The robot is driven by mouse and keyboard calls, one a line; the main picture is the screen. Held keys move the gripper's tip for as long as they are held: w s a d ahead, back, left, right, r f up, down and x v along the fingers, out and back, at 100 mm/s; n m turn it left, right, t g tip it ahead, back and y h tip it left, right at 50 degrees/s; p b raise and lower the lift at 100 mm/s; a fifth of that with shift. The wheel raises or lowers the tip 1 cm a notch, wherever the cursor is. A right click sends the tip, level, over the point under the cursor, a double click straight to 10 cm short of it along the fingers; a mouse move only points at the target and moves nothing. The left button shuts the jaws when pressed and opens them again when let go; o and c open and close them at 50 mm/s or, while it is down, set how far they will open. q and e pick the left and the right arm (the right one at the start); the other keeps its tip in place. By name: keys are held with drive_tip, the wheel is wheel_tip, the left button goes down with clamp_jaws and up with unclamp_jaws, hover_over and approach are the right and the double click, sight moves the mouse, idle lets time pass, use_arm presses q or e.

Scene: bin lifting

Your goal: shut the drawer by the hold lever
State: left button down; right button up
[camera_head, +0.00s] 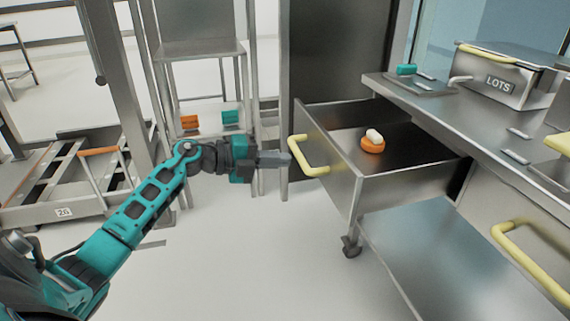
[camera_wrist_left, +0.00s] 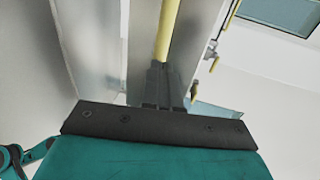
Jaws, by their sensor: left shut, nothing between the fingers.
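The drawer (camera_head: 325,180) stands pulled out of the steel bench, with an orange round object (camera_head: 372,146) and a small white piece on its floor. A yellow bar handle (camera_head: 312,163), the only lever-like part I see on this drawer, is fixed to its front. My left gripper (camera_head: 288,160) is shut and empty just left of the handle. In the left wrist view the shut fingers (camera_wrist_left: 158,85) point at the yellow bar (camera_wrist_left: 167,32) and overlap its near end; I cannot tell if they touch it. My right gripper is out of view.
The steel bench top (camera_head: 440,110) holds a lidded bin marked LOTS (camera_head: 497,85). Another yellow handle (camera_head: 530,262) sits at lower right. A trolley (camera_head: 60,185) and a rack with orange and teal items stand at left. Floor in front of the drawer is clear.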

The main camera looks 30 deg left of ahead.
use_arm(q)
drive_tip(key=shift+x, duration=0.85)
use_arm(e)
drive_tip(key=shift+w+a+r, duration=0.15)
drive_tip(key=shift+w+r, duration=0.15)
use_arm(q)
drive_tip(key=shift+w, duration=0.1)
